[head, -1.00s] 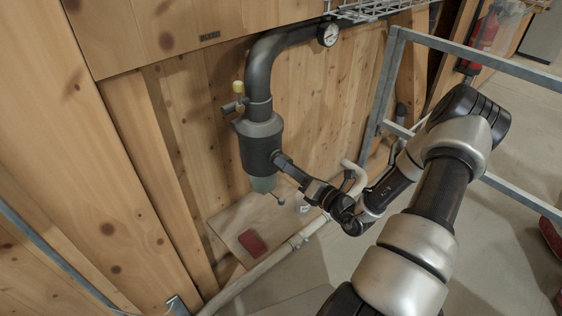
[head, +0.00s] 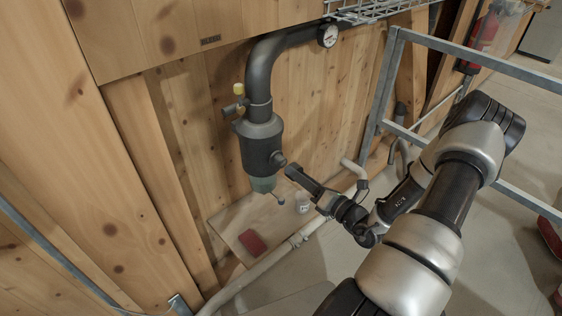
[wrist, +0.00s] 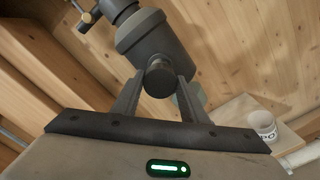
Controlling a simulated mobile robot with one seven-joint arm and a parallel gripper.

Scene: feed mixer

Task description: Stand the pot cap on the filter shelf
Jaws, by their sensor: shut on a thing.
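The pot cap (wrist: 159,79) is a dark round piece between my fingertips in the wrist view. In the head view the cap (head: 278,159) shows at the right side of the dark grey pot (head: 257,147). My gripper (wrist: 158,92) is shut on the cap; it also shows in the head view (head: 288,170), just right of the pot. I cannot tell whether the cap is clear of the pot's side. The filter shelf (head: 228,224) is a pale wooden board below the pot, against the plank wall.
A gauge (head: 327,36) and a wire rack (head: 375,9) are above. A metal frame (head: 384,85) stands right.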

